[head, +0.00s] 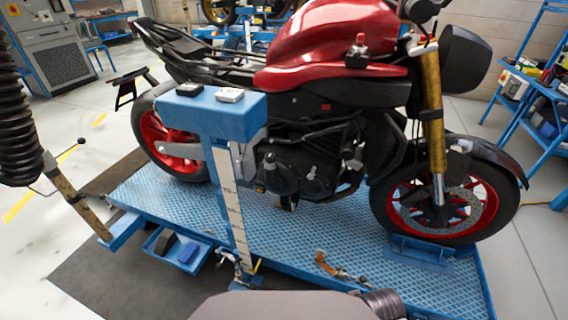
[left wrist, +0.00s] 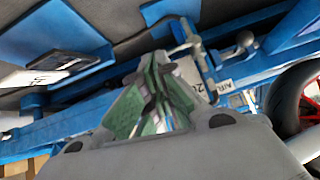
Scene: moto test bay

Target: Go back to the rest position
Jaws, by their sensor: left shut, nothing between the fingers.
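My left gripper (left wrist: 163,68) shows in the left wrist view, its green-padded fingers drawn together at the tips with nothing held. Beyond it are blue beams and metal fittings of the stand, and I cannot tell how close they are. In the head view a grey rounded part of my own arm crosses the bottom edge, with a dark ribbed piece at its right end. The fingers cannot be made out there. My right gripper is in neither view.
A red motorcycle (head: 325,45) stands on a blue lift platform (head: 300,235). A blue post stand (head: 215,118) carries two small devices, in front of the bike. An orange-and-metal tool (head: 330,266) lies on the platform. A blue tool shelf (head: 540,100) is at right.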

